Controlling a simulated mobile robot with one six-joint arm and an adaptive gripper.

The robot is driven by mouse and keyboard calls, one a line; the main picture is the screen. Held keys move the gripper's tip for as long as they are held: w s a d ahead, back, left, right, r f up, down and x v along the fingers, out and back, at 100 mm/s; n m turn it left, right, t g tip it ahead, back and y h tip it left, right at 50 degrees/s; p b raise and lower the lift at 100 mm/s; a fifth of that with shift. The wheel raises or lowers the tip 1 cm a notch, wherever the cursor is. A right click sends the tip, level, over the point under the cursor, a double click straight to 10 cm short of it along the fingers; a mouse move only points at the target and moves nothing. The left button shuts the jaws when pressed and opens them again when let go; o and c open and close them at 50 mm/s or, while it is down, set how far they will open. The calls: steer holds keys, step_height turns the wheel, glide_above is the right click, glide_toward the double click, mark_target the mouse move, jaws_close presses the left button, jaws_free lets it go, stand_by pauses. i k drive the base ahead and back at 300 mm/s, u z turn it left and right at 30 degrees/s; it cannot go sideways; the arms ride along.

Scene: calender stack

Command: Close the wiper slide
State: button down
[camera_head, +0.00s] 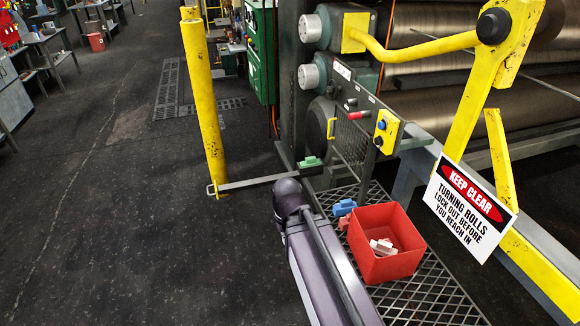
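I cannot tell for certain which part is the wiper slide. A dark panel (369,97) on the machine's side carries a red-ended handle (358,114) and small black and pale knobs. Below it is a mesh guard (352,148) with a yellow handle (331,128). A small green piece (309,162) sits low at the machine's foot, near a grey bar. My arm rises from the bottom centre, and its dark rounded joint is left of the mesh platform. My gripper is not visible, so I cannot tell its state or what it touches.
A red bin (385,243) with pale pieces stands on the mesh platform (436,285), beside a blue item (344,207). A grey bar (250,183) reaches the yellow post (203,100). A "KEEP CLEAR" sign (468,207) hangs at right. The left floor is open.

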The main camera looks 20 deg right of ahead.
mark_target(307, 172)
steer(key=i, duration=1.55)
steer(key=z, duration=0.05)
